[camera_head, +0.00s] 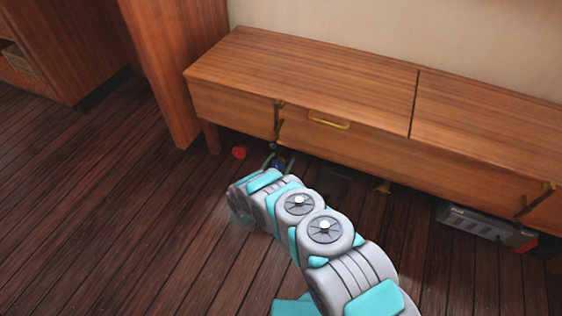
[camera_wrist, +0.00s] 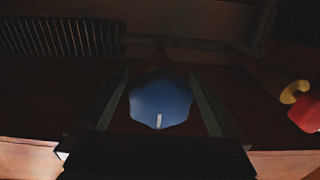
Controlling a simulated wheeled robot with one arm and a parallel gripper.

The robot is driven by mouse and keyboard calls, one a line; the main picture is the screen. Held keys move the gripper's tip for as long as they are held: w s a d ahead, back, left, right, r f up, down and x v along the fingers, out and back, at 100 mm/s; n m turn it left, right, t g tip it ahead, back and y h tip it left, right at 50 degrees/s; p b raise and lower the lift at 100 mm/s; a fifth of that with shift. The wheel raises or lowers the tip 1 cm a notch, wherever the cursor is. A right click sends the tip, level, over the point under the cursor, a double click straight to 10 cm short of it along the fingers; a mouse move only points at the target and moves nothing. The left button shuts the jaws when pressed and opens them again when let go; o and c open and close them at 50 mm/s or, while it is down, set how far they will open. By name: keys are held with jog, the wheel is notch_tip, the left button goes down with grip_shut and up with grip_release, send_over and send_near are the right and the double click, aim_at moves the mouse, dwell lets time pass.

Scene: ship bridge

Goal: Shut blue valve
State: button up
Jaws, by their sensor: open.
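The blue valve (camera_wrist: 160,100) is a rounded, faceted knob with a small pale mark near its lower edge in the wrist view. It sits between the two dark fingers of my gripper (camera_wrist: 159,76). The fingers are open, one on each side of it; I cannot tell whether either touches it. In the head view, a bit of the blue valve (camera_head: 279,163) shows in the shadow under the wooden cabinet, at the far end of my arm. My arm and the cabinet hide most of the gripper there.
The long wooden cabinet (camera_head: 300,75) overhangs the valve. A red round knob (camera_head: 239,152) is left of it; a red part (camera_wrist: 307,113) with a yellow part (camera_wrist: 294,91) shows at the wrist view's right. A grey box (camera_head: 480,222) lies under the cabinet. The plank floor at left is clear.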

jog(key=v, duration=0.7)
jog(key=shift+s, duration=0.35)
jog(key=shift+s+a, duration=0.1)
